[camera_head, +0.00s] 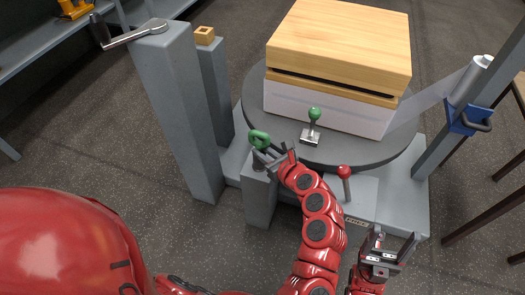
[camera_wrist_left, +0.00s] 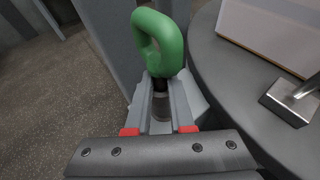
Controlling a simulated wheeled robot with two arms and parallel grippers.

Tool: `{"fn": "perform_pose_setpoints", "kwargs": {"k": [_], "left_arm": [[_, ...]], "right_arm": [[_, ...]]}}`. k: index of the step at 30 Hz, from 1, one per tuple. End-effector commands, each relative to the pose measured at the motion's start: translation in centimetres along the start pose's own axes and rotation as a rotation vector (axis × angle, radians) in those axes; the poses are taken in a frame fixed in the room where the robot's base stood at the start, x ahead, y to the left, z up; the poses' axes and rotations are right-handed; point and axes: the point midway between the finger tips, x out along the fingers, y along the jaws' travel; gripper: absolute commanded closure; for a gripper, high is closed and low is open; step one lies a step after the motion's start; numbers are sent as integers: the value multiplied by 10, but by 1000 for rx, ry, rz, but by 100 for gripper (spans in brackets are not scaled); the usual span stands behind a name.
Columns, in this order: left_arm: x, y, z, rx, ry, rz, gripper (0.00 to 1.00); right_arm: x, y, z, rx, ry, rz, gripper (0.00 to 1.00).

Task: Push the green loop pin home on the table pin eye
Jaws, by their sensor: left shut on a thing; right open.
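The green loop pin (camera_head: 259,139) stands at the front left edge of the round dark table (camera_head: 330,162). My left gripper (camera_head: 268,157) is shut on it, just below the loop. In the left wrist view the green loop (camera_wrist_left: 177,45) rises beyond the fingertips (camera_wrist_left: 160,88), with a dark shank between the fingers. A short grey post (camera_head: 260,200) stands below the pin. I cannot make out the table pin eye, nor how deep the pin sits; the fingers cover that spot. My right gripper (camera_head: 392,248) is open and empty at the lower right.
A large wood-topped white box (camera_head: 338,50) sits on the table. A green-knobbed lever (camera_head: 313,115) and a red-knobbed lever (camera_head: 344,172) are close to my left arm. A tall grey post with a crank (camera_head: 175,100) stands left. A blue clamp (camera_head: 465,120) is at right.

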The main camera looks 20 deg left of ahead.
Motion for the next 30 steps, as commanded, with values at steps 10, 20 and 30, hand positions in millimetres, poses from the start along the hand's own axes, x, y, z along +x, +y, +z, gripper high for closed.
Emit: {"fn": "perform_pose_setpoints", "kwargs": {"k": [10, 20, 30], "left_arm": [[-1, 0, 4, 0, 0, 0, 100], [-7, 0, 18, -1, -1, 0, 100], [-13, 0, 32, 0, -1, 0, 100]], "right_arm": [[2, 0, -1, 0, 2, -2, 31], [10, 1, -2, -1, 2, -1, 31], [17, 2, -2, 0, 2, -1, 31]]}}
